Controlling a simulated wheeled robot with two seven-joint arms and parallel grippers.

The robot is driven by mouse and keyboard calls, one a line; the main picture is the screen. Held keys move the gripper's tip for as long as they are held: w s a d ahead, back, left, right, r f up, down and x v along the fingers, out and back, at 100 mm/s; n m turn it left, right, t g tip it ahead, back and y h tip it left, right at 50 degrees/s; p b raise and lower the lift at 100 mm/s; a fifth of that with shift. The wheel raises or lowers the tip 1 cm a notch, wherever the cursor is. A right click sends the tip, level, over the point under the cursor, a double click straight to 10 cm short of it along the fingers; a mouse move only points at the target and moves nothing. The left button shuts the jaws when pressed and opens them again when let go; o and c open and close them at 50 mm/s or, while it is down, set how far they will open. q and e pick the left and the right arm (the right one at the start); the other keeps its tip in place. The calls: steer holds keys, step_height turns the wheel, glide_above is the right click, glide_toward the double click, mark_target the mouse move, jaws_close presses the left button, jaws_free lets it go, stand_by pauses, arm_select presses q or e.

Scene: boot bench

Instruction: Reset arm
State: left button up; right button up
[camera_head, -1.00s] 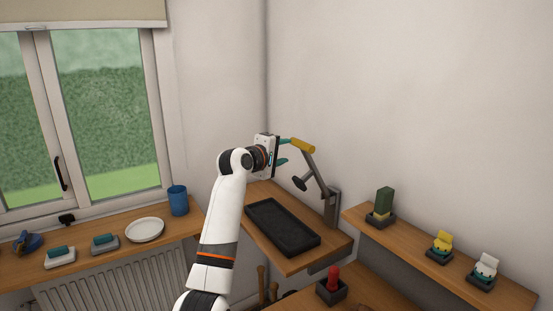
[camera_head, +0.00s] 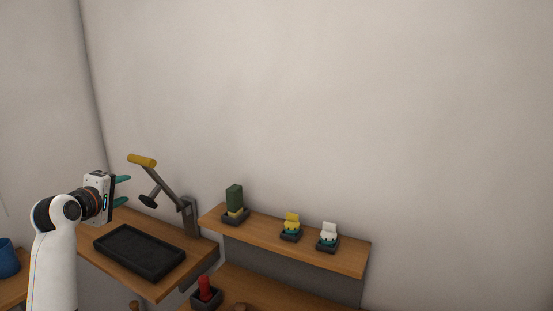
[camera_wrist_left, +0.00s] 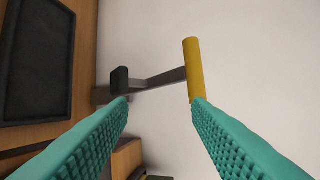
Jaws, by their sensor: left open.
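The lever arm is a grey bar (camera_head: 168,187) rising from a wall bracket (camera_head: 190,215), tilted up and left. Its yellow handle (camera_head: 142,160) is at the top, with a dark round pad (camera_head: 150,198) below. My left gripper (camera_head: 126,189) is open and empty, just below and left of the handle, apart from it in the head view. In the left wrist view the yellow handle (camera_wrist_left: 193,70) stands beyond the tip of the right finger, and the dark pad (camera_wrist_left: 120,80) beyond the left one. My right gripper is not in view.
A black tray (camera_head: 140,252) lies on the wooden bench under the lever. A shelf (camera_head: 345,259) at right bears a green block (camera_head: 234,198), a yellow piece (camera_head: 291,222) and a white piece (camera_head: 329,233). A red object (camera_head: 205,288) stands below. A blue cup (camera_head: 8,258) is at far left.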

arm_select(q)
steer(key=s+d+f+m+g, duration=0.25)
steer(key=s+d+f, duration=0.2)
steer(key=f, duration=0.35)
steer(key=s+d+f+m+g, duration=0.2)
steer(key=s+d+f+m, duration=0.25)
steer(key=f, duration=0.45)
steer(key=s+d+f+m+g, duration=0.2)
steer(key=s+d+f, duration=0.2)
steer(key=s+f, duration=0.3)
steer(key=s+d+f+m+g, duration=0.2)
steer(key=s+d+f+m, duration=0.15)
steer(key=s, duration=0.55)
steer(key=s+d+f+m+g, duration=0.2)
steer(key=s+d+f+m, duration=0.15)
steer(key=s, duration=0.55)
steer(key=s+d+f+m+g, duration=0.2)
steer(key=s+d+f, duration=0.15)
steer(key=s, duration=0.45)
step_height(320, 180, down, 27)
steer(key=s+b, duration=0.1)
steer(key=s, duration=0.1)
steer(key=s+a+f+g, duration=0.1)
steer(key=s+f, duration=0.7)
steer(key=s+a+f+g, duration=0.1)
steer(key=s+a+f, duration=0.1)
steer(key=s+f, duration=0.6)
steer(key=shift+a+f+b, duration=0.25)
steer(key=shift+f+b, duration=0.1)
steer(key=shift+b, duration=0.05)
